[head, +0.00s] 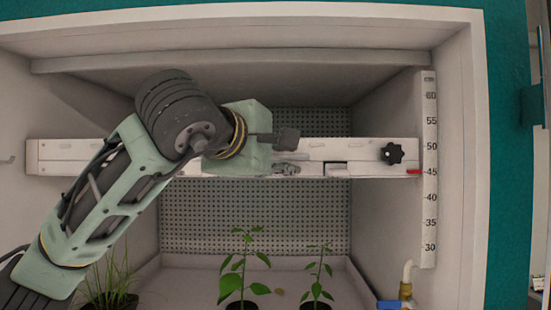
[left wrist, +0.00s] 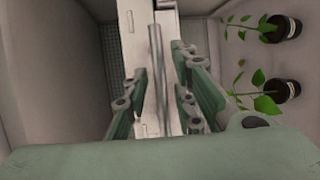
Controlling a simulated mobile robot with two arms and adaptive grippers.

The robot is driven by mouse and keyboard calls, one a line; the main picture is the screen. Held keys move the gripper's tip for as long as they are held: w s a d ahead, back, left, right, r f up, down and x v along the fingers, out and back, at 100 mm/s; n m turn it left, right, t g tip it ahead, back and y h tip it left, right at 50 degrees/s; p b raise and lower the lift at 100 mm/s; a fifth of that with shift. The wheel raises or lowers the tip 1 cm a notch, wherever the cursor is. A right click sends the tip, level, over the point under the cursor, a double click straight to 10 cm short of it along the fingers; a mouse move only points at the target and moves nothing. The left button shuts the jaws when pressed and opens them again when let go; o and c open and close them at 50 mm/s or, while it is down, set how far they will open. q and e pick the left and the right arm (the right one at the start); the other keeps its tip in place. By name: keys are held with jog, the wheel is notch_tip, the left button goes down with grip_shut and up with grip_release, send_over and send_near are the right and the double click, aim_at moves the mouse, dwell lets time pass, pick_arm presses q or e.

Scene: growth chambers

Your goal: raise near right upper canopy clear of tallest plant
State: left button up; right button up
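The upper canopy (head: 350,150) is a white horizontal bar across the chamber, with a black knob (head: 392,153) at its right end. A red pointer (head: 414,172) by the knob sits near 45 on the scale (head: 429,185). My left gripper (head: 287,152) is at the middle of the bar. In the left wrist view its fingers (left wrist: 160,95) are apart, on either side of a grey rod (left wrist: 157,75) in front of the canopy; gaps show on both sides. The taller leafy plant (head: 243,268) stands below the bar, its top beneath it. My right gripper is not in view.
A shorter leafy plant (head: 317,275) stands to its right, and a grassy plant (head: 108,284) at lower left. A brass valve with a blue handle (head: 390,304) is at lower right. Open space lies above the bar, under the chamber ceiling (head: 230,62).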

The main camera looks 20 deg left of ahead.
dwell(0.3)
pick_arm(q)
jog(key=v, duration=1.2)
jog(key=shift+d+f, duration=0.1)
